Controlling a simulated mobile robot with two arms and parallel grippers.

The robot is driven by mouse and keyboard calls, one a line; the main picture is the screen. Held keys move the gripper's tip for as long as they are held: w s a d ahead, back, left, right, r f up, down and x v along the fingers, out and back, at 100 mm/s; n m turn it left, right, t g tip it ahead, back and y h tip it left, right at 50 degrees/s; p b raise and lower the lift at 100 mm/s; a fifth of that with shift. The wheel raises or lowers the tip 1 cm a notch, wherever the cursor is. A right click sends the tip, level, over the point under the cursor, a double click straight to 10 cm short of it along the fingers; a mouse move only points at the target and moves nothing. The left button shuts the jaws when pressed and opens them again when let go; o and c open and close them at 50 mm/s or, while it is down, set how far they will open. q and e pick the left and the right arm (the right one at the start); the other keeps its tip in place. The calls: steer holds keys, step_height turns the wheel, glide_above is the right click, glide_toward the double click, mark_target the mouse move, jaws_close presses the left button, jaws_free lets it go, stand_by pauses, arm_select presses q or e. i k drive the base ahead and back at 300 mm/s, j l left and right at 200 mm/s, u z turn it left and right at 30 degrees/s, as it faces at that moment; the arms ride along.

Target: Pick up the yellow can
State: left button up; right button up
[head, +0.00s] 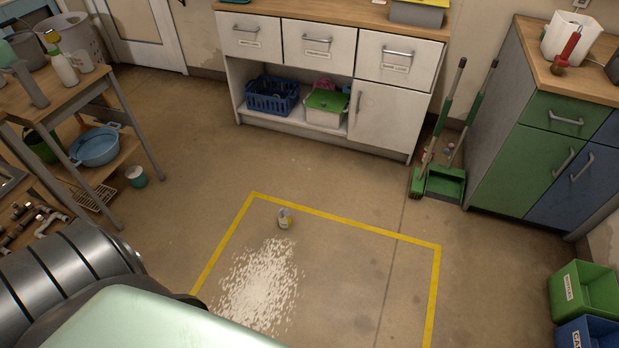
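A patch of spilled white material (262,285) lies on the floor just in front of the can. Neither of my grippers shows in the head view, so their opening and place relative to the can are not visible.
White cabinets (385,112) line the back. A green broom and dustpan (443,185) lean beside them. A green and blue cabinet (545,150) stands right, with green (588,290) and blue bins below it. A wooden shelf table (85,85) stands left. Floor around the can is mostly clear.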

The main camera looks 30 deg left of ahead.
mark_target(284, 215)
steer(key=i+u, duration=0.3)
steer(key=i+l+u, duration=0.25)
steer(key=i, duration=0.15)
steer(key=i+l+u, duration=0.15)
steer(key=i+u, duration=0.15)
steer(key=i, duration=0.1)
